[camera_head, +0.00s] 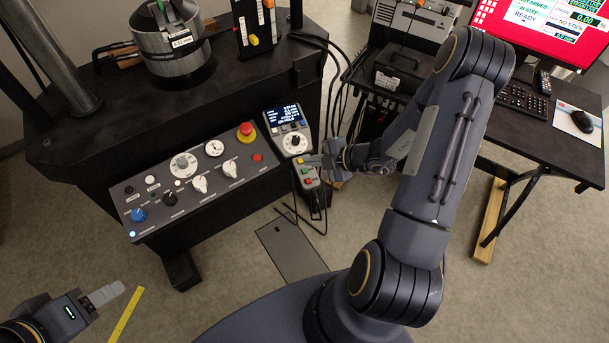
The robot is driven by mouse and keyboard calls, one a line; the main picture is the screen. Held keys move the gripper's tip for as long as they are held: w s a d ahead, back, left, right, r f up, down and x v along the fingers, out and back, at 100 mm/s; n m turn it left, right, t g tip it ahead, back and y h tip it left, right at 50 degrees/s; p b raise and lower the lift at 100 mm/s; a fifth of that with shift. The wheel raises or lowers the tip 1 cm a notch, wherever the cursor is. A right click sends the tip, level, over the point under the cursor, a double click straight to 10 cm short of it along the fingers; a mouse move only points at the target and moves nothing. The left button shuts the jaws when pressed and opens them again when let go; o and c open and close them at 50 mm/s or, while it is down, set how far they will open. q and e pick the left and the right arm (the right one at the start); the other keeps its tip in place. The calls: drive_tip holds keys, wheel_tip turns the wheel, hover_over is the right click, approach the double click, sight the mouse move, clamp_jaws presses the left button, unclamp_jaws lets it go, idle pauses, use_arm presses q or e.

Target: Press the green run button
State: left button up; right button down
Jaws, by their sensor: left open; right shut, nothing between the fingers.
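A small grey control box (312,187) hangs at the right end of the machine's front, with small coloured buttons on its face. A green button (305,170) shows near its top, with a red one just below. My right gripper (308,161) is shut and empty, its fingertips over the top of this box, close to the green button. I cannot tell whether they touch it. My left gripper (116,290) is open and empty at the lower left, above the floor and far from the box.
The sloped control panel (200,180) with knobs and a red emergency stop (246,130) lies left of the box. A handset with a blue display (286,115) stands just above it. Cables hang behind my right gripper. A desk with a monitor (540,25) stands at right.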

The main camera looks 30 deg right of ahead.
sight(304, 171)
drive_tip(key=f, duration=0.1)
drive_tip(key=w+f+b, duration=0.1)
drive_tip(key=f, duration=0.1)
drive_tip(key=shift+f+b, duration=0.2)
drive_tip(key=shift+b, duration=0.1)
use_arm(q)
wheel_tip(304, 171, down, 3)
drive_tip(key=shift+r, duration=0.15)
use_arm(e)
drive_tip(key=shift+f, duration=0.1)
drive_tip(key=shift+f, duration=0.15)
idle(1.2)
drive_tip(key=shift+w+f, duration=0.1)
drive_tip(key=shift+f, duration=0.15)
use_arm(q)
drive_tip(key=shift+f+b, duration=0.35)
use_arm(e)
drive_tip(key=shift+w+f, duration=0.1)
drive_tip(key=shift+f, duration=0.3)
use_arm(q)
drive_tip(key=shift+r, duration=0.1)
use_arm(e)
drive_tip(key=shift+r, duration=0.1)
idle(0.3)
use_arm(q)
drive_tip(key=shift+r+p, duration=0.75)
drive_tip(key=shift+p, duration=0.1)
use_arm(e)
drive_tip(key=shift+s+r, duration=0.2)
drive_tip(key=shift+r, duration=0.5)
